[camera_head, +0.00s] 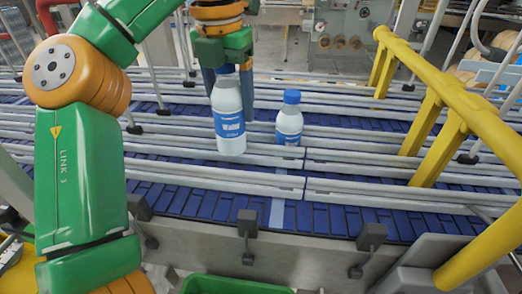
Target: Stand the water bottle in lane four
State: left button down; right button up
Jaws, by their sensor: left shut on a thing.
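A white water bottle (229,120) with a blue cap and a blue label hangs upright in my left gripper (226,76). The gripper is shut on its upper part and holds it over the lanes. A second white bottle (290,122) with a blue cap and blue label stands just to the right and a little behind, between the rails. The blue conveyor lanes (328,216) run across the view, parted by grey rails. I cannot tell from this view which lane is number four. My right gripper is not in view.
Yellow guard bars (455,95) cross the right side. Metal brackets (371,237) line the front edge of the conveyor. A green bin (235,285) is at the bottom. The nearest blue lane is clear of bottles.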

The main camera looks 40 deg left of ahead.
aim_at(233, 143)
pick_arm(q)
jog(key=shift+s+d+f, duration=0.8)
jog(key=shift+s+f, duration=0.25)
jog(key=f, duration=0.3)
jog(key=w+a+f, duration=0.1)
jog(key=f, duration=0.1)
jog(key=shift+f, duration=0.3)
jog(key=shift+s+d+r, duration=0.15)
jog(key=shift+s+d, duration=0.05)
jog(key=shift+s, duration=0.05)
jog(key=shift+c, duration=1.7)
grip_release()
jog(key=o, duration=0.3)
jog(key=shift+w, duration=0.15)
